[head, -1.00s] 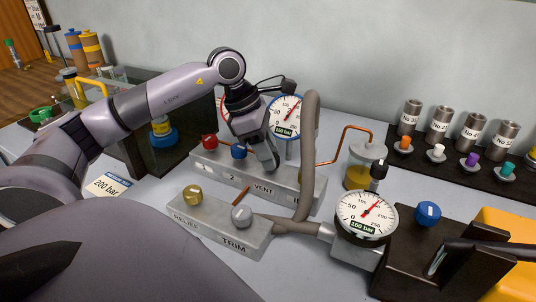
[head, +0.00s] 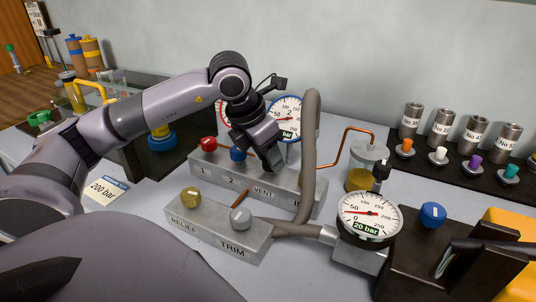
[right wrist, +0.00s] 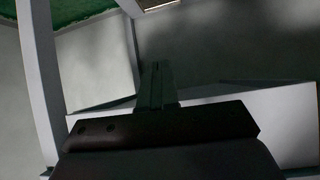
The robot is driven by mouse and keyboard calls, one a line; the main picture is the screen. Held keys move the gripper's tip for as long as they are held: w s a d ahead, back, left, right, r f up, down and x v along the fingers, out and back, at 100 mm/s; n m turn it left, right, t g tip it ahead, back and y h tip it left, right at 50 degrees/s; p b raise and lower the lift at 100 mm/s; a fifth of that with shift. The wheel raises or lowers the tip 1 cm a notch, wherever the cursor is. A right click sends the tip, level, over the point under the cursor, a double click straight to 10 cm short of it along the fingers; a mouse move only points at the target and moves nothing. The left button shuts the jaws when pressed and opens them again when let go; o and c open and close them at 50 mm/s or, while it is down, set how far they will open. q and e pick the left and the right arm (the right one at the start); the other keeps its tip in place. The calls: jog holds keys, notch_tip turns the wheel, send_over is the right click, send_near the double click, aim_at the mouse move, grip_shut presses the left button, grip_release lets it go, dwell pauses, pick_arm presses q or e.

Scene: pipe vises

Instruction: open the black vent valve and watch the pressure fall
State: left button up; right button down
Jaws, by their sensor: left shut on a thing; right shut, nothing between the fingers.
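My left gripper (head: 273,163) is shut over the VENT position of the grey valve block (head: 212,174). The black vent valve itself is hidden between its fingers. The front pressure gauge (head: 367,212), white with a black rim, shows 20 bar on its green label, with its needle at the low left of the scale. The blue-rimmed gauge (head: 286,112) behind the block is partly covered by my gripper, so its label cannot be fully read. My right gripper shows in the right wrist view (right wrist: 157,82), shut and empty, away from the valves.
A red knob (head: 208,144) and a blue knob (head: 238,154) stand close left of my left gripper. A grey hose (head: 311,130) rises just right of it. The RELIEF/TRIM block (head: 215,228) lies in front, with brass and grey knobs. Several labelled metal cylinders stand at the right.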

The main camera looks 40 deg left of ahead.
pick_arm(q)
jog(key=shift+n, duration=0.3)
jog(key=o, duration=1)
jog(key=shift+o, duration=0.2)
jog(key=shift+r, duration=0.1)
jog(key=v, duration=0.7)
jog(key=shift+s+d, duration=0.1)
